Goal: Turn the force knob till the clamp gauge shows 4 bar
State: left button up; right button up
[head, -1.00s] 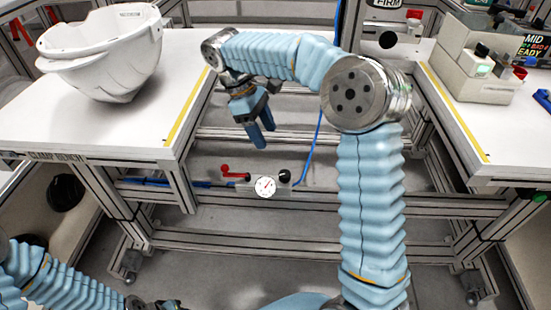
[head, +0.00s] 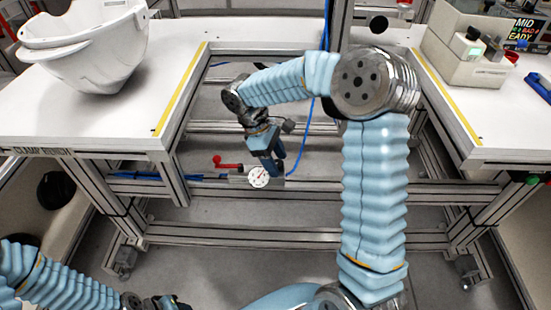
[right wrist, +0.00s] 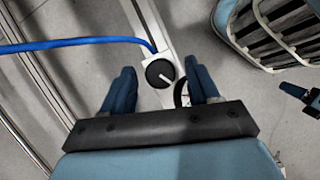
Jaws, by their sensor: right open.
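The clamp gauge (head: 259,177) is a small white round dial on the bench's lower rail in the head view; its reading is too small to tell. My right gripper (head: 272,168) points down just right of the gauge and hides the force knob there. In the right wrist view the black round force knob (right wrist: 159,73) with a white pointer mark lies between the two open blue fingers of my right gripper (right wrist: 161,84), with space on either side. The gauge is mostly hidden behind the right finger there. My left gripper (head: 165,303) is cut off at the bottom edge of the head view.
A red lever (head: 226,164) stands left of the gauge. A blue hose (right wrist: 80,43) runs to the knob's block. A white helmet shell (head: 85,45) sits on the left bench top (head: 110,125).

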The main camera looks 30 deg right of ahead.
jog(key=c, duration=1)
jog(key=n+t, duration=0.1)
jog(key=n, duration=0.1)
jog(key=n+h+p, duration=0.1)
jog(key=n, duration=0.2)
jog(key=shift+s+a+r+n+t, duration=0.1)
jog(key=shift+s+n+t, duration=0.05)
jog(key=shift+n+t, duration=0.2)
jog(key=n+t, duration=0.1)
jog(key=n, duration=0.2)
jog(key=n+t+p, duration=0.1)
jog(key=n, duration=0.2)
jog(key=shift+s+t, duration=0.15)
jog(key=shift+t, duration=0.1)
jog(key=o, duration=1)
